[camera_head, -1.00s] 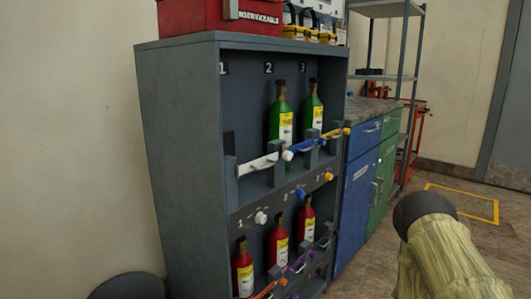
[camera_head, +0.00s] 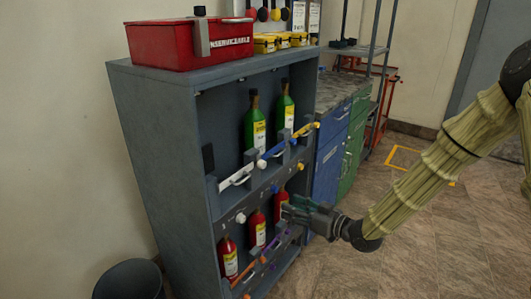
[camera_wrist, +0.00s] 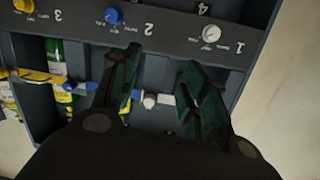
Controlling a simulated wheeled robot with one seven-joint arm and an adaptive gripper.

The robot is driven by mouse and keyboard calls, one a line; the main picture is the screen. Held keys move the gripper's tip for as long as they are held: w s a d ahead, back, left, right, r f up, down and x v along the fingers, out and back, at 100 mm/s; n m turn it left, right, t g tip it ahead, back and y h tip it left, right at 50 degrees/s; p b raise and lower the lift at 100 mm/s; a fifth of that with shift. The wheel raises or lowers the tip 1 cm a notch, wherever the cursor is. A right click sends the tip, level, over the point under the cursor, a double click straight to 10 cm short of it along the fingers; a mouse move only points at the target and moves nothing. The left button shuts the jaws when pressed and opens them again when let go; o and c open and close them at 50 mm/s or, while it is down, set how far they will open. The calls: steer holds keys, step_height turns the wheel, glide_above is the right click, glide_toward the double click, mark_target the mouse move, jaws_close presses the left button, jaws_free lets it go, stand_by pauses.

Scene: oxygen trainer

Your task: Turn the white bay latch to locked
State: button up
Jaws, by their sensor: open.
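The white bay latch (camera_head: 238,178) is a white bar with a handle across the front of upper bay 1, lying roughly level. No bottle shows behind it. A white knob (camera_head: 240,217) is on the panel below it, and it also shows in the wrist view (camera_wrist: 211,34) beside the "1". My gripper (camera_head: 286,209) is open and empty in front of the rack, right of and lower than the white latch in the head view. In the wrist view, my fingers (camera_wrist: 157,88) straddle the sight line to a white latch end (camera_wrist: 150,101); contact cannot be told.
The grey rack (camera_head: 155,130) holds green bottles (camera_head: 255,125) above and red bottles (camera_head: 228,258) below. Blue (camera_head: 275,150) and yellow (camera_head: 306,129) latches adjoin the white one. A red box (camera_head: 180,45) sits on top. A dark bin (camera_head: 130,280) stands at the lower left. Floor is open at right.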

steer(key=n+y+p, duration=0.2)
glide_toward(264, 165)
steer(key=x, duration=0.9)
steer(key=shift+w+a, duration=0.15)
steer(key=shift+w, duration=0.1)
jaws_close()
